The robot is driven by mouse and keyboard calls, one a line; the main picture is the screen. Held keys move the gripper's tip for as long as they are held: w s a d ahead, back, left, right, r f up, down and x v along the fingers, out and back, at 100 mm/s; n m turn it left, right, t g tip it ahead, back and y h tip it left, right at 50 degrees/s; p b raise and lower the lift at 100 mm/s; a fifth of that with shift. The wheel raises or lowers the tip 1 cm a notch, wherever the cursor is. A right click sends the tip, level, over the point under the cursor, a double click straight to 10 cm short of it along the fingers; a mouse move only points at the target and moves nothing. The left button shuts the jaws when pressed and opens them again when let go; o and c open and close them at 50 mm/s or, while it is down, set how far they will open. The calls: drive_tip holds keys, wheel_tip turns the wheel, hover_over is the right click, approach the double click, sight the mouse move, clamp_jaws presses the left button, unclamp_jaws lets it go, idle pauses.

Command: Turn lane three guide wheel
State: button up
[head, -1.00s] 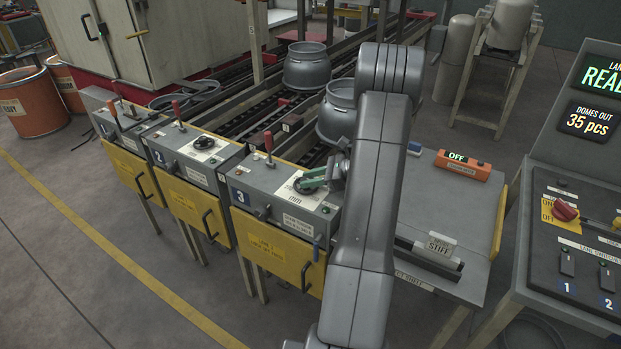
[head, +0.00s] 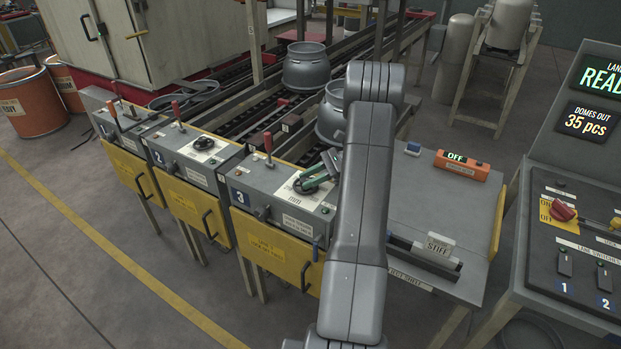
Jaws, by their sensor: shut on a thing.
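The lane three guide wheel (head: 305,187) is a small dark wheel on top of the grey box marked 3 (head: 268,205). A white scale card lies beneath it. My gripper (head: 312,181), with green fingers, comes in from the upper right and is shut on the wheel. My arm stands in front and hides the right side of the box top and part of the gripper.
Box 3 also carries a red-handled lever (head: 268,147). Box 2, with its own dark wheel (head: 203,144), stands to the left. Grey domes (head: 307,68) sit on the lanes behind. An orange unit reading OFF (head: 461,165) lies on the shelf at right. The panel reads READY.

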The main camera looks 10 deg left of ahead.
drive_tip(key=o, duration=1)
drive_tip(key=b+v, duration=0.1)
drive_tip(key=v, duration=1.2)
drive_tip(key=shift+w+d+r+b, duration=0.1)
drive_tip(key=shift+w+d+b, duration=0.15)
drive_tip(key=shift+d+b, duration=0.05)
drive_tip(key=p+x, duration=0.1)
drive_tip(key=x, duration=1.3)
drive_tip(key=shift+r+p, duration=0.1)
drive_tip(key=shift+p, duration=0.2)
drive_tip(key=shift+d, duration=0.1)
